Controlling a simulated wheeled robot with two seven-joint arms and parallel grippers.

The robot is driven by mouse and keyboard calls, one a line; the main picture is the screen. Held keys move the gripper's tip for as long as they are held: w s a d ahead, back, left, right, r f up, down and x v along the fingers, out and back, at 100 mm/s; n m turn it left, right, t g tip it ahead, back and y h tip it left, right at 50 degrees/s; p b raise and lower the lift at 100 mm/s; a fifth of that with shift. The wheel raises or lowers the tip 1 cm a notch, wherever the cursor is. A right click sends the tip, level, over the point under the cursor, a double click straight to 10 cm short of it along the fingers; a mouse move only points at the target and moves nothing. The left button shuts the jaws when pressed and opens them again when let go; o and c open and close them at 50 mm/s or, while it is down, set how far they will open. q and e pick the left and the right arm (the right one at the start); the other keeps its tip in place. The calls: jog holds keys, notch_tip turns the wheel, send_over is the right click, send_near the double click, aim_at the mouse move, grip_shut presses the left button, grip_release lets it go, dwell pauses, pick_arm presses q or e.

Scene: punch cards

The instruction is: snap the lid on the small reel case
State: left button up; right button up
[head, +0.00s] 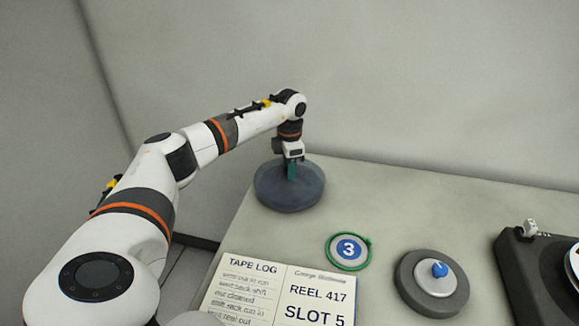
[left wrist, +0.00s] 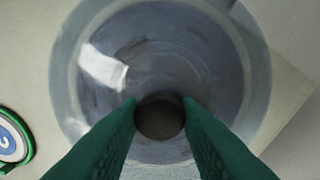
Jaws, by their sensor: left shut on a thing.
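A round, blue-grey translucent lid (head: 270,186) is at the table's back left corner. In the left wrist view the lid (left wrist: 205,60) fills most of the picture, with a dark round knob (left wrist: 160,118) at its centre. My left gripper (head: 291,174) points straight down over it, and its green fingers (left wrist: 160,112) are shut on the knob. The small reel case under the lid cannot be told apart clearly, and I cannot tell whether the lid is seated. My right gripper is not in view.
A green-rimmed disc marked 3 (head: 348,250) lies front right of the lid. A tape log sheet (head: 275,291), a grey round piece with a blue knob (head: 432,283) and a dark machine (head: 524,262) are nearer. The back of the table (head: 420,200) is clear before the wall.

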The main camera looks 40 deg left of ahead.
pick_arm(q)
jog(key=shift+f+b, duration=0.4)
jog(key=shift+f, duration=0.45)
jog(key=o, duration=0.9)
jog(key=shift+c, duration=0.8)
jog(key=shift+r, duration=0.1)
notch_tip(320, 180, up, 7)
jog(key=p, duration=0.6)
